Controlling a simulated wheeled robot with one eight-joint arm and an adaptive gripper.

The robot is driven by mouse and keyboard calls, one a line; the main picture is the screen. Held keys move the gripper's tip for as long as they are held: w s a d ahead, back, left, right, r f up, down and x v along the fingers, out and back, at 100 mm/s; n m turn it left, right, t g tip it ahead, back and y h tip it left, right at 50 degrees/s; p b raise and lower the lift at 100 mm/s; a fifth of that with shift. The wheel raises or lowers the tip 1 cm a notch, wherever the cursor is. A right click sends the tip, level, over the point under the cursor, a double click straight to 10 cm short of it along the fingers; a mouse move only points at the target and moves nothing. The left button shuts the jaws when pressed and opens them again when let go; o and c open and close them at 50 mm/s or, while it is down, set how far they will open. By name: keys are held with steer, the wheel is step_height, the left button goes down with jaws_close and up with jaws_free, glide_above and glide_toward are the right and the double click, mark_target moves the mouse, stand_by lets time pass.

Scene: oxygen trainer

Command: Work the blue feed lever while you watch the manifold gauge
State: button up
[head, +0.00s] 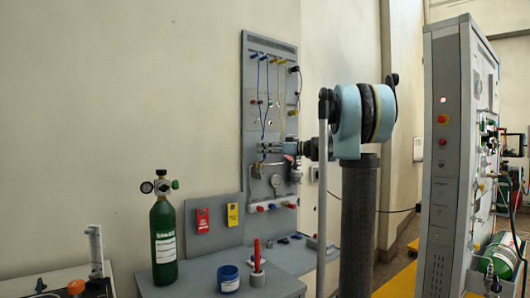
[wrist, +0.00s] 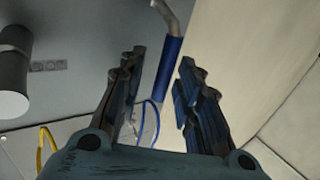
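My gripper (head: 265,147) is in front of the tall grey panel (head: 257,98) in the head view. In the wrist view the gripper (wrist: 158,82) is open, with a finger on each side. A bent metal rod with a blue sleeve, likely the blue feed lever (wrist: 169,62), shows in the gap between the fingers. No contact is visible, and I cannot tell its depth. I cannot clearly pick out this lever in the head view. A round gauge (head: 276,181), likely the manifold gauge, sits on the panel below my gripper. Its needle is too small to read.
Blue and yellow hoses hang on the panel. Red and blue handles (head: 275,207) line its lower edge. The bench holds a green cylinder (head: 163,232), a blue cup (head: 229,278) and a red-handled tool (head: 257,257). A grey cabinet (head: 447,160) stands right.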

steer(key=shift+a, duration=0.15)
jaws_close()
steer(key=shift+s+a+f+n+h, duration=0.15)
steer(key=shift+s+a+n+h, duration=0.25)
steer(key=shift+a+n+h, duration=0.3)
steer(key=shift+s+a+f+n+h, duration=0.1)
steer(key=shift+s+a+n+h, duration=0.35)
steer(key=shift+n, duration=0.35)
jaws_free()
steer(key=shift+d, duration=0.15)
steer(key=v, duration=1.1)
steer(key=shift+d, duration=0.35)
steer(key=shift+r, duration=0.1)
